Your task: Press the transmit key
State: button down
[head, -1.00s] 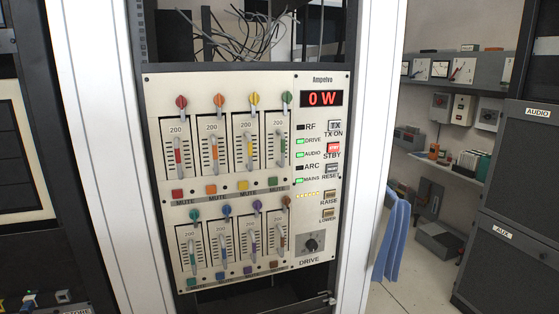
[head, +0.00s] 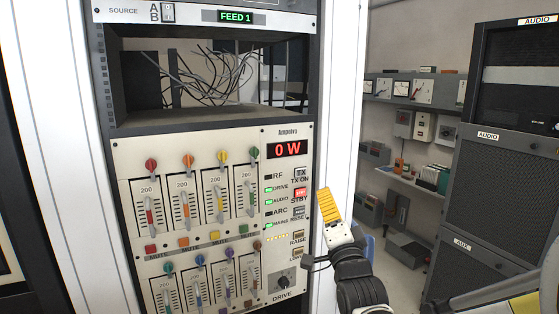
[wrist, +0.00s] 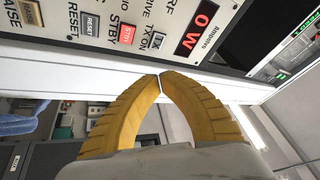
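The transmit key is the pale button marked TX (head: 300,174), with "TX ON" printed below it, on the right side of the Ampelva panel (head: 130,160). It also shows in the wrist view (wrist: 158,41), unlit. Below it the STBY key (head: 300,193) glows red. The display (head: 287,149) reads 0 W. My gripper (head: 324,192) has yellow ribbed fingers and is just right of the keys in the head view. In the wrist view its fingertips (wrist: 160,76) meet, with nothing seen between them. They appear apart from the panel.
RESET (head: 300,213), RAISE (head: 298,237) and a DRIVE knob (head: 281,283) lie below on the same panel. A white rack post (head: 347,90) stands right of the panel.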

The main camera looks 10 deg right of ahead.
aim_at(301, 172)
jog(key=r+t, duration=0.1)
jog(key=r+m+t, duration=0.1)
jog(key=r+p, duration=0.1)
jog(key=shift+s+r+m+t, duration=0.25)
jog(key=shift+m+t, duration=0.15)
jog(key=shift+w, duration=0.1)
jog(key=shift+w+a, duration=0.4)
jog(key=shift+w, duration=1)
jog(key=shift+w+a, duration=0.35)
jog(key=shift+w, duration=1)
jog(key=shift+w+a, duration=0.4)
jog(key=shift+w, duration=1)
jog(key=shift+w, duration=0.1)
jog(key=shift+w+a, duration=0.1)
jog(key=shift+w, duration=0.2)
